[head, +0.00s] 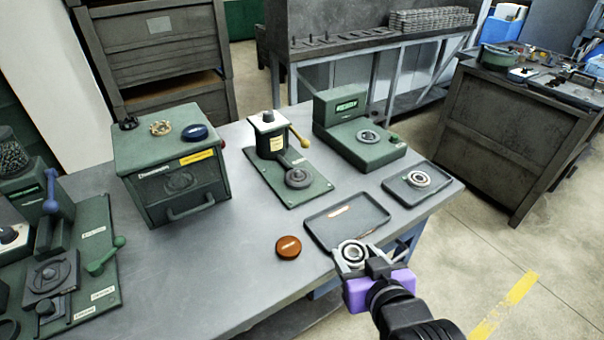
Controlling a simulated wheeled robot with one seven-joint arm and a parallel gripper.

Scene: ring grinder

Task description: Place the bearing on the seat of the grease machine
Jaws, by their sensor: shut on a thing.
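My gripper (355,257) is shut on a bearing (353,252), a steel ring lying flat between the fingers. It is held at the front edge of the table, close to the near edge of a flat dark tray. A green-based machine (268,135) with a white-topped cylinder and a yellow lever stands mid-table and looks like the grease machine, though its label is too small to read. Its round grey seat (298,178) is bare, farther back and left of my gripper. The lever sticks out to the right of the cylinder.
The flat tray (318,228) holds a small label-like patch. A smaller tray (398,190) holds another bearing (419,179). A green display machine (345,120) stands behind. An orange-brown disc (288,247) lies left of my gripper. A green cabinet (165,170) stands left.

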